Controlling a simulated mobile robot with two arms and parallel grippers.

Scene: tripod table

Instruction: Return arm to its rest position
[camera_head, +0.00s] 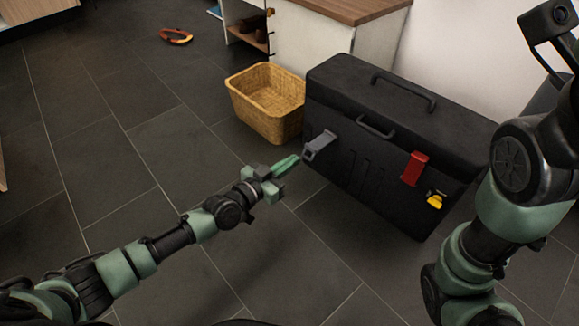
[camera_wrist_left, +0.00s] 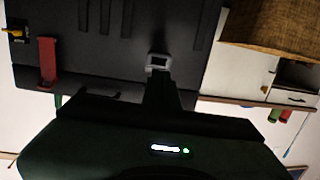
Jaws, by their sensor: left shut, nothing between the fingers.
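My left arm reaches in from the lower left in the head view. Its gripper (camera_head: 286,164) is shut and empty, just left of the grey latch (camera_head: 319,145) on the black toolbox (camera_head: 360,150). The grey latch sticks out from the toolbox front. In the left wrist view the toolbox (camera_wrist_left: 105,50) fills the upper part, upside down, with the grey latch (camera_wrist_left: 158,62) close beyond my dark gripper body. I cannot tell whether the fingers touch the latch. My right arm stands at the right edge of the head view; its fingers are not seen.
The toolbox front also has a red latch (camera_head: 414,168) and a yellow item (camera_head: 435,201). A wicker basket (camera_head: 262,105) stands left of the toolbox, before a white cabinet (camera_head: 312,45). An orange-red ring-shaped thing (camera_head: 176,37) lies farther back. The tiled floor at left is clear.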

